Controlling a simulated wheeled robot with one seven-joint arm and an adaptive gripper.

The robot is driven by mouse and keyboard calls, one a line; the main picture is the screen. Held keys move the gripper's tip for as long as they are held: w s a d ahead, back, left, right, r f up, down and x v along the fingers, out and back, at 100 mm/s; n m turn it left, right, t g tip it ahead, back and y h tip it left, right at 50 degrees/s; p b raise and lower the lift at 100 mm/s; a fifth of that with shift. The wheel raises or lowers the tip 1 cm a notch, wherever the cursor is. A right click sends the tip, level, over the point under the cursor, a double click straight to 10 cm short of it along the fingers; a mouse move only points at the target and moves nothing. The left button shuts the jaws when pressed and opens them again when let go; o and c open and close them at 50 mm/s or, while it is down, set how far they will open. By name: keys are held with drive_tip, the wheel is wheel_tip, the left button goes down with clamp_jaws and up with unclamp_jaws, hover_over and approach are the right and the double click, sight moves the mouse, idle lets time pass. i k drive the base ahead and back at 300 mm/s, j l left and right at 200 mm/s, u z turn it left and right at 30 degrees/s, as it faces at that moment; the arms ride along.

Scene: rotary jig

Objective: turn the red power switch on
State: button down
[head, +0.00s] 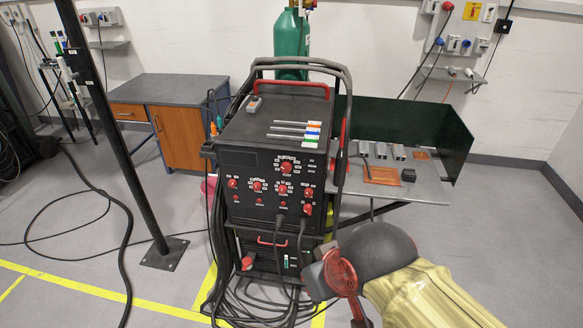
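A black welding machine (268,160) stands on a cart in the middle of the head view. Its front panel has several red knobs, the largest near the top (286,167). The unit below it has a round red knob (247,263) at its left side. No label is readable, so I cannot tell which of these is the red power switch, or its position. My gripper is not in view.
A dark rounded helmet-like thing (376,255) with a red part and yellowish cloth fills the lower right, close to the machine. Cables lie around the cart. A black post (118,140) stands left. A metal table (432,190) stands right.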

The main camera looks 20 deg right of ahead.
sight(307, 209)
drive_tip(key=i+j+z, duration=0.15)
drive_tip(key=i+j, duration=0.15)
drive_tip(key=i+j+z, duration=0.15)
drive_tip(key=i+j, duration=0.15)
drive_tip(key=j, duration=0.25)
drive_tip(key=z, duration=1.35)
